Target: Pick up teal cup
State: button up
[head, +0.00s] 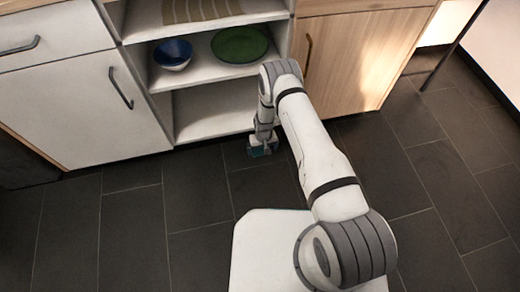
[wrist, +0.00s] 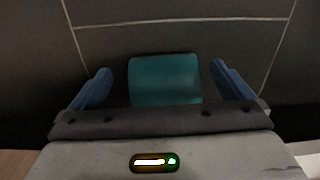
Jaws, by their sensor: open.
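The teal cup (wrist: 165,80) lies between the two blue fingers of my gripper (wrist: 163,88) in the wrist view. It appears centred, with a gap to each finger, and its lower part is hidden behind the gripper body. In the head view my gripper (head: 263,151) is low, close to the dark floor in front of the shelf unit. A small teal patch of the cup (head: 257,152) shows there beside the fingers, mostly covered by them. My gripper is open.
An open shelf unit (head: 207,89) stands just behind my gripper, with a blue bowl (head: 173,54) and a green plate (head: 239,45) on one shelf. A white cabinet (head: 80,105) is at left and a wooden one (head: 355,60) at right. The tiled floor (head: 120,230) at left is clear.

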aim_at(261, 151)
jog(key=f+b, duration=0.1)
jog(key=f, duration=0.2)
jog(key=f+b, duration=0.1)
jog(key=f, duration=0.1)
jog(key=shift+a+b, duration=0.3)
jog(key=shift+r, duration=0.1)
jog(key=shift+w, duration=0.1)
jog(key=c, duration=1.3)
